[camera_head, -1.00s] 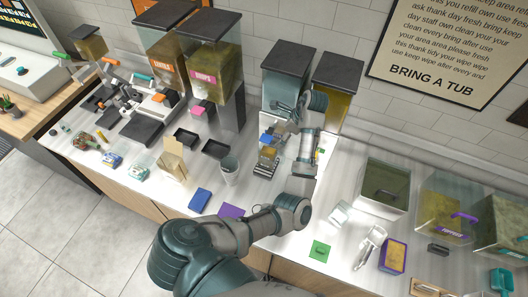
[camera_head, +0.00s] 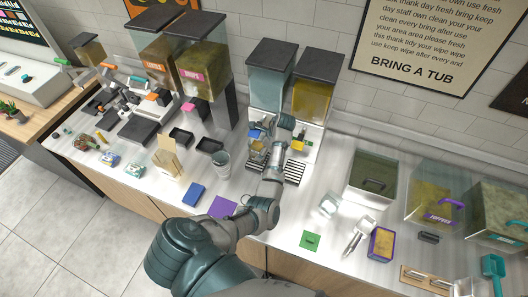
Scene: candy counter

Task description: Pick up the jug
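A clear, grey-looking open-topped vessel (camera_head: 221,164) stands upright on the counter, left of my arm; it may be the jug, but I cannot make out a handle. A small clear container (camera_head: 328,205) right of my arm is another possible jug. My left arm comes up from the bottom and bends towards the two dispensers. My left gripper (camera_head: 258,148) is in front of the blue-grey dispenser, apart from both vessels. Its fingers are small and mixed up with dispenser parts, so its opening is unclear. My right gripper is not in view.
The blue-grey dispenser (camera_head: 268,85) and a yellow-filled dispenser (camera_head: 315,97) stand at the back. A clear scoop (camera_head: 358,236) and bins (camera_head: 372,180) occupy the right.

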